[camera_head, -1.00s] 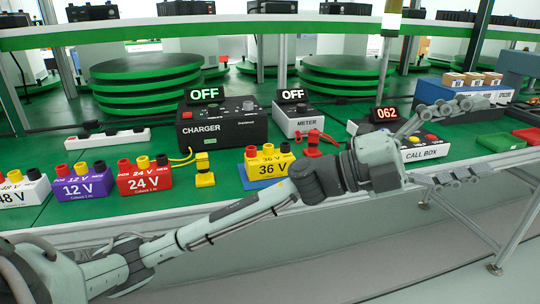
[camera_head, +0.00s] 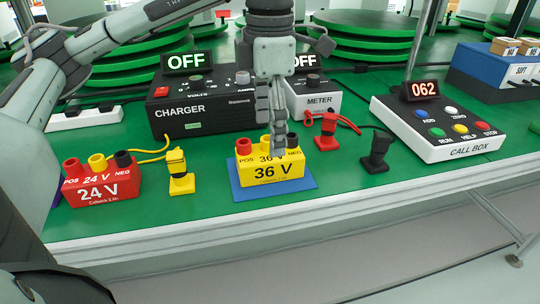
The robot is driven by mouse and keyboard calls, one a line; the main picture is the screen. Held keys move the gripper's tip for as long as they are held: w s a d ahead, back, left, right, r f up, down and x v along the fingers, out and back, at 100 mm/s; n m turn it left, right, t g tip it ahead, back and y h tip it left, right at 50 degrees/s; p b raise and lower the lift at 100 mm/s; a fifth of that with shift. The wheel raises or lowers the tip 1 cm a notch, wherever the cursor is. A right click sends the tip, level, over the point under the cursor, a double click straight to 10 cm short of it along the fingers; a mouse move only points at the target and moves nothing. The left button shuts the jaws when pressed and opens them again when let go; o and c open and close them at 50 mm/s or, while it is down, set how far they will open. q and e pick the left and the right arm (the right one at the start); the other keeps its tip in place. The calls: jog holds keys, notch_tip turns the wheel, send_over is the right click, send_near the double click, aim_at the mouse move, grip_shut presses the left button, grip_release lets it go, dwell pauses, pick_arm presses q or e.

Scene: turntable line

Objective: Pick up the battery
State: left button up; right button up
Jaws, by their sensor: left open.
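The yellow 36 V battery (camera_head: 270,175) stands upright on a blue mat (camera_head: 308,184) near the front of the green table. The red 24 V battery (camera_head: 100,188) stands to its left, with red, yellow and black terminals on top. My left gripper (camera_head: 272,148) points straight down over the 36 V battery. Its jaws are open, and its fingertips reach down to the battery's top among the terminals, hiding part of the label. I cannot tell whether the fingers touch the battery. My right gripper does not show.
The black charger (camera_head: 195,112) and white meter (camera_head: 316,100), with displays reading OFF, stand behind. A yellow plug (camera_head: 180,178), red plug (camera_head: 327,138) and black plug (camera_head: 376,155) stand nearby. The call box (camera_head: 440,130) is at right. The table's front edge (camera_head: 330,210) is close.

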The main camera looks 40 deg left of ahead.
aim_at(269, 157)
pick_arm(q)
notch_tip(269, 157, down, 6)
jog(key=shift+r, duration=0.1)
grip_shut()
dwell(0.7)
